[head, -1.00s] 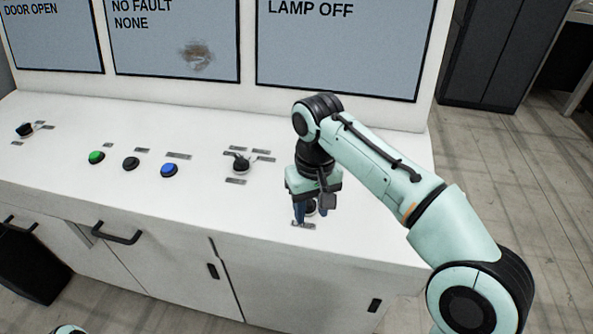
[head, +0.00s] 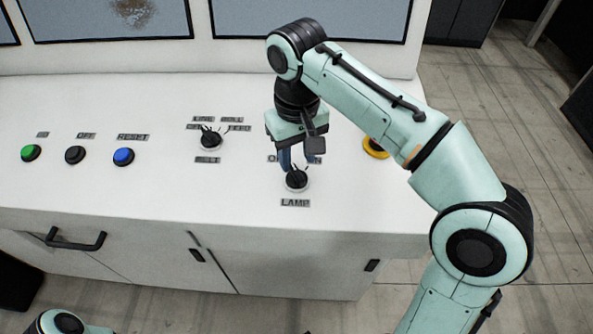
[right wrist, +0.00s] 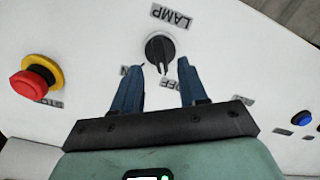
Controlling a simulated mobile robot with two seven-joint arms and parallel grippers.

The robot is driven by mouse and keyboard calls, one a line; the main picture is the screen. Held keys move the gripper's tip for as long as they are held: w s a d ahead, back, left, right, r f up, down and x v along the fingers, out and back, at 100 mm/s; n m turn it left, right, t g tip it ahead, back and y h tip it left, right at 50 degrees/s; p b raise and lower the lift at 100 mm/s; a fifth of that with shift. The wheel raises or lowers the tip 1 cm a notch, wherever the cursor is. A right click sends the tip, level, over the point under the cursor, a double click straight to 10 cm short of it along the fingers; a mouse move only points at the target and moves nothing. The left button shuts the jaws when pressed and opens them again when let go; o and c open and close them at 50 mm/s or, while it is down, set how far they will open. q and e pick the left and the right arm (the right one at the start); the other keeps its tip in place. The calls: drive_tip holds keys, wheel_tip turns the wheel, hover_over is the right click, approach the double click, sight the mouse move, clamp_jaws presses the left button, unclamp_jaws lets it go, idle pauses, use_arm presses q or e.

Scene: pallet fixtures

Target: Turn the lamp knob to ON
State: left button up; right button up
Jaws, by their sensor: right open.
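The lamp knob (head: 297,179) is a black rotary knob on a pale ring, above the LAMP label (head: 295,203) on the white console. In the right wrist view the knob (right wrist: 160,48) sits just beyond the fingertips, with its handle pointing roughly toward the gripper; the exact setting is hard to tell. The ON and OFF labels are partly hidden by the fingers. My right gripper (head: 298,165) is open and empty, fingers down, just behind the knob in the head view. It also shows in the right wrist view (right wrist: 161,68). My left gripper is out of view.
A red stop button (right wrist: 33,84) on a yellow base stands beside the lamp knob. Another selector knob (head: 210,139) and green (head: 31,153), black (head: 75,155) and blue (head: 123,156) buttons lie to the left. The console's front edge is clear.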

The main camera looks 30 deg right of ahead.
sight(297, 171)
wheel_tip(297, 171, down, 4)
drive_tip(key=shift+f+b, duration=0.1)
drive_tip(key=shift+b, duration=0.3)
clamp_jaws()
